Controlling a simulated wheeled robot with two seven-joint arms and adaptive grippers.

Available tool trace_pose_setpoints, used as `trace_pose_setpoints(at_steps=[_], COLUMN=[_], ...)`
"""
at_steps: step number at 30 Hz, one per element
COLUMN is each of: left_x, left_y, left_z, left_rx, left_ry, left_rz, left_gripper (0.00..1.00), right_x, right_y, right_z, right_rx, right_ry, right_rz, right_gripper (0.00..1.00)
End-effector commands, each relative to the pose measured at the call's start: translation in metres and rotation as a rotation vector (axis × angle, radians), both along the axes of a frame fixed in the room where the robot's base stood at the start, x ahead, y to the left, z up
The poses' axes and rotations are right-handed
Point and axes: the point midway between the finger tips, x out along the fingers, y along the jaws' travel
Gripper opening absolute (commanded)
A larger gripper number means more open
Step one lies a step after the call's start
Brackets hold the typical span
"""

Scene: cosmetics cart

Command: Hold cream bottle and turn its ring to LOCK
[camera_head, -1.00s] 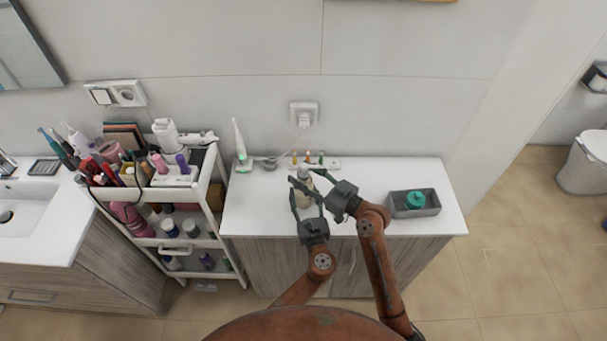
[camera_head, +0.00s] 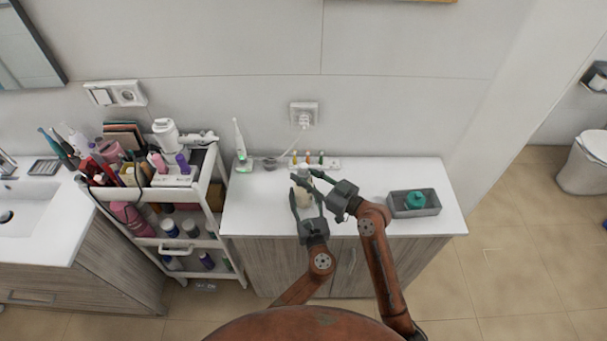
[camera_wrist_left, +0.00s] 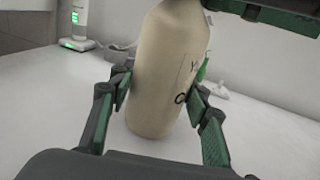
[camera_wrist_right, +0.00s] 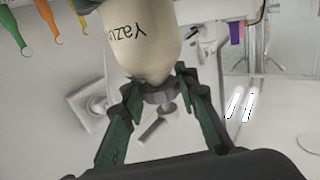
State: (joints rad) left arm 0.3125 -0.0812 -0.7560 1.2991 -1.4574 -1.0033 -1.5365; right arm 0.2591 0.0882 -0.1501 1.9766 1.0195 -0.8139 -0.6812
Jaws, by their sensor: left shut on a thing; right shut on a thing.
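The cream bottle (camera_head: 304,200) stands on the white counter, its body beige with dark lettering. My left gripper (camera_head: 307,208) is shut around its body; in the left wrist view the bottle (camera_wrist_left: 165,75) is between the two fingers. My right gripper (camera_head: 316,182) is at the bottle's top. In the right wrist view the bottle (camera_wrist_right: 143,40) appears upside down, and the fingers are shut on the grey ring (camera_wrist_right: 160,96) at its neck. The fingers partly hide the ring, and I cannot read any LOCK mark.
A grey tray (camera_head: 430,211) with a teal item (camera_head: 415,199) stands to the right on the counter (camera_head: 255,205). An electric toothbrush (camera_head: 240,145) and a row of small coloured items (camera_head: 308,158) are at the back. A loaded cart (camera_head: 215,170) stands to the left.

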Motion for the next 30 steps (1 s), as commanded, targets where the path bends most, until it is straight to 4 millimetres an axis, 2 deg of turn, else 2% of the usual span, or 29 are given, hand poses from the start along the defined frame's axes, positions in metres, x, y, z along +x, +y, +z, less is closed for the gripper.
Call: trace_pose_setpoints(at_steps=[11, 30], left_x=[-0.0002, -0.0006], left_y=[-0.0014, -0.0021], left_z=[0.0019, 0.0024], left_rx=[-0.001, 0.0], left_ry=[-0.003, -0.004], left_rz=[-0.003, -0.004], left_gripper=[0.07, 0.07], right_x=[0.0023, 0.0027], right_y=[-0.0013, -0.0008], right_z=[-0.0023, -0.0003], right_rx=[-0.012, -0.003], right_ry=[0.002, 0.003], right_rz=[0.186, 0.724], right_gripper=[0.04, 0.04])
